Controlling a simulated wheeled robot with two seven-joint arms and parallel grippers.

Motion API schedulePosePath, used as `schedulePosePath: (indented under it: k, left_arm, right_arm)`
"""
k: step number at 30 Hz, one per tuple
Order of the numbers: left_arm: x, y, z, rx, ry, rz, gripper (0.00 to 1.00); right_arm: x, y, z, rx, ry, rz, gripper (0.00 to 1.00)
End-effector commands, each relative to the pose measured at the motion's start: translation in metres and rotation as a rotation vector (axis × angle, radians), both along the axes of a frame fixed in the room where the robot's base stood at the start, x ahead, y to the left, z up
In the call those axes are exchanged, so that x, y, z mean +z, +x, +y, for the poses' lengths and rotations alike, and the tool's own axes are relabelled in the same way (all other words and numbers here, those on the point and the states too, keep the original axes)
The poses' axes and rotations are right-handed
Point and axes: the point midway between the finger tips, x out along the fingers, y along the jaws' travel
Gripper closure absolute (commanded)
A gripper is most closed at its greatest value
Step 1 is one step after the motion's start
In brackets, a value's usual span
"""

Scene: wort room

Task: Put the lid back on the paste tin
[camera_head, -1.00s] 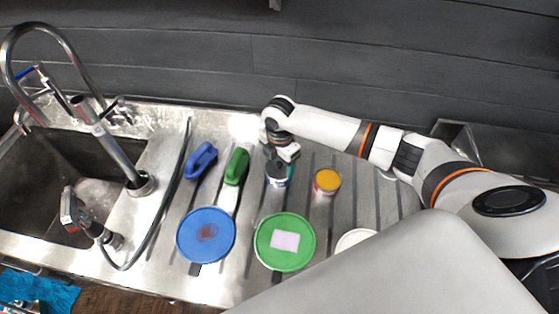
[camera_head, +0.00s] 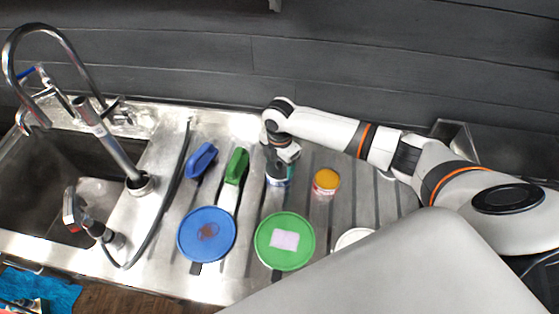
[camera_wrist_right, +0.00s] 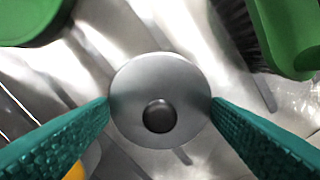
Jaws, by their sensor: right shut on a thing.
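My right gripper (camera_head: 279,176) is over the drainboard. In the right wrist view its teal fingers (camera_wrist_right: 160,112) are shut on opposite sides of a round grey lid-like disc (camera_wrist_right: 182,80) with a dark knob in the middle. I cannot tell from the views whether the disc rests on something or is held clear. A small tin (camera_head: 326,182) with an orange-yellow top and reddish side stands upright just right of the gripper in the head view. A bit of its yellow shows at the bottom of the wrist view (camera_wrist_right: 75,173). My left gripper is not in view.
A blue disc (camera_head: 206,234) and a green disc (camera_head: 285,258) with a pale square lie in front. A partly hidden white round thing (camera_head: 352,238) is beside them. Blue (camera_head: 201,160) and green (camera_head: 237,166) brushes lie left of the gripper. The sink (camera_head: 60,180) and faucet are further left.

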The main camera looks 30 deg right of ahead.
Motion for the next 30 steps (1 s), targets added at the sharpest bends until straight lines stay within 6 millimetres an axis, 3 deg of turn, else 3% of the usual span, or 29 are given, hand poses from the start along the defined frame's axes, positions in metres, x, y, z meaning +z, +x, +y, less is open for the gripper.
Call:
schedulePosePath:
  k: [13, 14, 18, 30]
  left_arm:
    - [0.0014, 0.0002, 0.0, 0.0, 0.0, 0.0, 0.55]
    - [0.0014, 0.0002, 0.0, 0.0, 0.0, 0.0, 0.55]
    - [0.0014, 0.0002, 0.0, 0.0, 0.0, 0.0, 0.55]
    - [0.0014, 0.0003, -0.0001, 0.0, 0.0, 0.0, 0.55]
  right_arm:
    - [-0.0003, -0.0001, 0.0003, 0.0, 0.001, 0.0, 0.5]
    - [-0.0003, -0.0001, 0.0004, 0.0, 0.001, 0.0, 0.25]
    - [-0.0002, 0.0, 0.0003, 0.0, 0.001, 0.0, 0.03]
    - [-0.0002, 0.0, 0.0003, 0.0, 0.001, 0.0, 0.0]
